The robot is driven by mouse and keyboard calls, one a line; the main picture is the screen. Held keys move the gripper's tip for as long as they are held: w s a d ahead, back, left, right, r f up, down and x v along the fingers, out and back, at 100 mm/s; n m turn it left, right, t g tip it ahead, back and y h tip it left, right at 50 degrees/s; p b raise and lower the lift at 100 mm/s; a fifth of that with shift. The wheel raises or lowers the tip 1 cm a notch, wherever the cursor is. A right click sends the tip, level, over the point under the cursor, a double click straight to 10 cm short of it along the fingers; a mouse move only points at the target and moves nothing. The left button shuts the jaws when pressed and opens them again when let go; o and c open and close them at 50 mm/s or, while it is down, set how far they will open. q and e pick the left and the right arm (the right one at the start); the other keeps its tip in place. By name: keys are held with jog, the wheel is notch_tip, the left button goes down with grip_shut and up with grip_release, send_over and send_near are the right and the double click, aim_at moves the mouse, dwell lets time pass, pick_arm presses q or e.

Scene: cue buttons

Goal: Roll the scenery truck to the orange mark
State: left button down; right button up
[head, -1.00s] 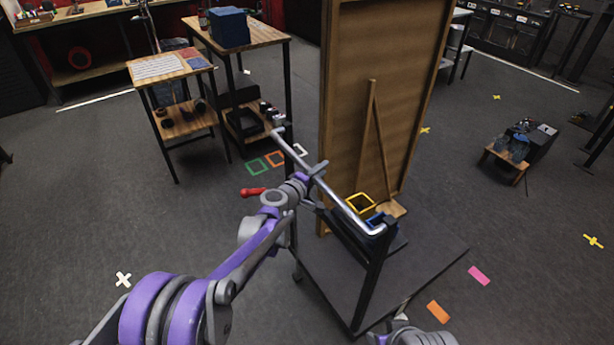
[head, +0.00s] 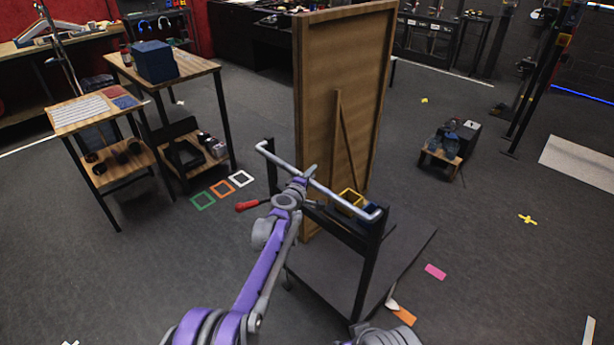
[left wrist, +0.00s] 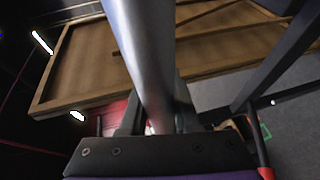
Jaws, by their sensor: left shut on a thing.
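The scenery truck is a dark wheeled platform (head: 400,240) carrying a tall brown wooden flat (head: 335,60) with a diagonal brace. A grey push bar (head: 345,198) runs across its near end on dark posts. My left gripper (head: 308,178) is shut on this bar near its middle. The left wrist view shows the bar (left wrist: 140,45) passing between the fingers (left wrist: 155,122). A solid orange mark (head: 405,316) lies on the floor by the truck's near right corner, beside a pale part. An orange outlined square (head: 221,189) lies on the left floor. My right gripper is not in view.
Green (head: 203,200) and white (head: 241,179) outlined squares flank the orange one. Two wooden tables (head: 95,112) (head: 185,68) stand at left. A pink mark (head: 435,271) lies right of the truck. A low loaded stand (head: 438,160) is farther right.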

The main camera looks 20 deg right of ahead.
pick_arm(q)
jog(key=shift+w+a+r, duration=0.1)
jog(key=c, duration=0.7)
grip_release()
jog(key=shift+a, duration=0.1)
jog(key=shift+o, duration=0.2)
jog(key=shift+s, duration=0.2)
jog(key=v, duration=1)
jog(key=shift+s+a+b, duration=0.15)
jog(key=shift+s+b, duration=0.1)
jog(key=shift+b, duration=0.2)
jog(key=shift+r, duration=0.1)
